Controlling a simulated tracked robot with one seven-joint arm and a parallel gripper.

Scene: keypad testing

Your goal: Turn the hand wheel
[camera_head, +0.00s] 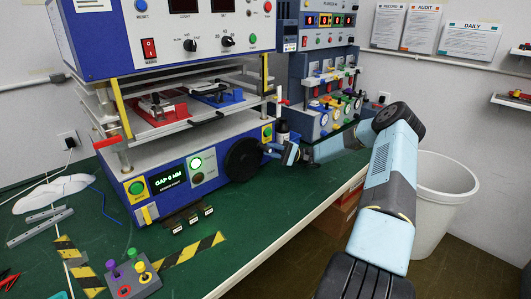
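The hand wheel (243,160) is a black disc on the front of the blue press machine (150,200), near its right end. My arm comes in from the lower right and bends back toward the machine. My gripper (274,151) is at the right side of the wheel, close to its rim. I cannot tell whether it touches the wheel. The fingers are small and partly blend with the blue machine, so their opening is unclear. A green display (167,181) left of the wheel reads "GAP 6 MM".
A second machine (330,90) with gauges and coloured knobs stands behind my forearm. A white bin (445,195) stands right of my arm. The bench's front right is clear.

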